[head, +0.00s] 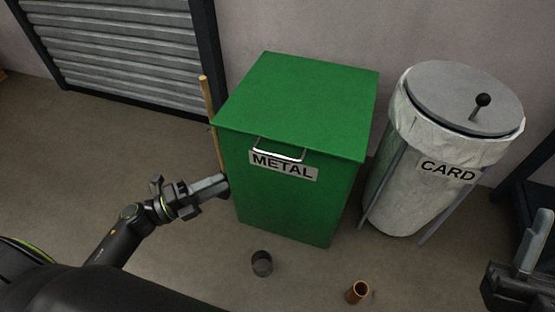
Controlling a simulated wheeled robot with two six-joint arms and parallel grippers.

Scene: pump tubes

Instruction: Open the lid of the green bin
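The green bin (285,205) stands against the wall, with a METAL label on its front. Its flat green lid (300,100) is closed. A silver bar handle (279,151) is at the lid's front edge, above the label. My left gripper (222,184) is in front of the bin's left side, lower than the handle and apart from it. Its fingers overlap in this view, so their opening is unclear. My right gripper (535,245) is partly cut off at the right edge, away from the bin; its opening is unclear too.
A CARD bin (407,190) with a grey round lid (465,95) and black knob stands close on the right. A wooden pole (206,100) leans by the green bin's left side. A dark cup (262,264) and copper tube piece (357,292) are on the floor in front.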

